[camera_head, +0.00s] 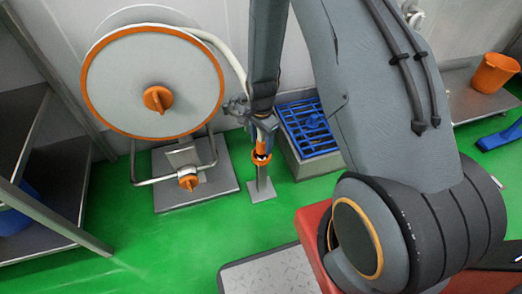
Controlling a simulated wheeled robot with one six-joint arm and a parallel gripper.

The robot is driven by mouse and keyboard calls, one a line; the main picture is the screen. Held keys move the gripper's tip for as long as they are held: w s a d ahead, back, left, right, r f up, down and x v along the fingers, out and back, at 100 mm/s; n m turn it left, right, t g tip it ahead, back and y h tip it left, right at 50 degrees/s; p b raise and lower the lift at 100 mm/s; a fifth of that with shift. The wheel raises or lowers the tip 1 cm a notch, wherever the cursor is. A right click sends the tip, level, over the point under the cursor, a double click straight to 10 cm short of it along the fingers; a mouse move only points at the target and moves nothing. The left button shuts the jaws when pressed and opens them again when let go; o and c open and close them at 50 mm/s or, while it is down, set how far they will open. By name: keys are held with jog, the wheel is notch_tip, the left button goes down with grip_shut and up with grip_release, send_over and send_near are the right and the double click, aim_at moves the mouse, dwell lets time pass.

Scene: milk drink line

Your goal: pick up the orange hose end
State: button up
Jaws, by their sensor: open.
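The orange hose end (261,158) is upright at the top of a small grey floor stand (262,188), just right of the hose reel (125,85). My gripper (264,126) is open and right at the hose end, coming down from above. The fingers hide its upper part, and I cannot tell whether they touch it. The pale hose (232,62) curves from the top of the reel down toward the gripper, where it is hidden.
A grey drain box with a blue grate (312,128) stands just right of the stand. A metal shelf (50,170) is at the left. An orange bucket (494,72) sits on a bench at the far right. Green floor (175,245) is open in front of the reel.

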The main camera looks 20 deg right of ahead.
jog(key=shift+f, duration=0.5)
grip_shut()
jog(key=shift+r, duration=0.15)
